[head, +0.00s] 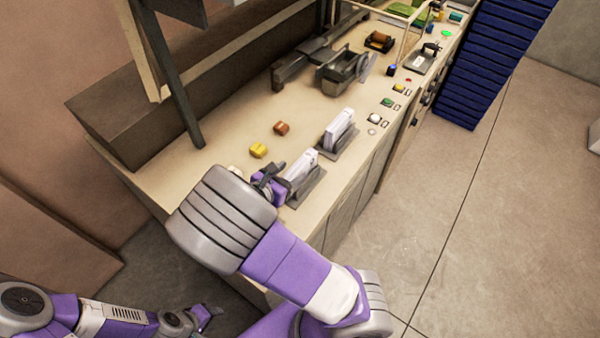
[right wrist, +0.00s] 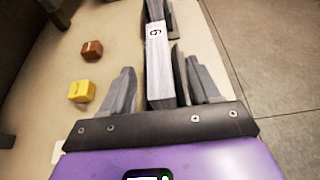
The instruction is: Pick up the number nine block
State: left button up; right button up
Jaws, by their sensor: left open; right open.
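No block shows a clearly readable nine. A yellow block (head: 258,150) and an orange-brown block (head: 281,128) lie on the counter; they also show left of my right gripper (right wrist: 163,78) in the right wrist view, yellow (right wrist: 81,91) nearer than brown (right wrist: 92,49). A cream block (head: 233,169) is partly hidden beside my right arm. My right gripper, also in the head view (head: 268,178), is open by the near white stack (head: 302,165). In the wrist view a white stack (right wrist: 158,65) marked with a 6- or 9-like figure appears between its fingers; contact is unclear. My left gripper (head: 205,315) is low, off the counter.
A second white stack in a grey holder (head: 340,130) stands farther along the counter (head: 210,165). Beyond it are a grey machine (head: 342,70) and several coloured buttons near the right edge. A dark post (head: 175,80) rises at the left. Blue stacked crates (head: 500,60) stand on the floor.

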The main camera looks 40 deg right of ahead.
jog(key=shift+w+d+f, duration=0.3)
jog(key=shift+d+f, duration=0.05)
jog(key=shift+d, duration=0.55)
jog(key=shift+c, duration=0.2)
grip_shut()
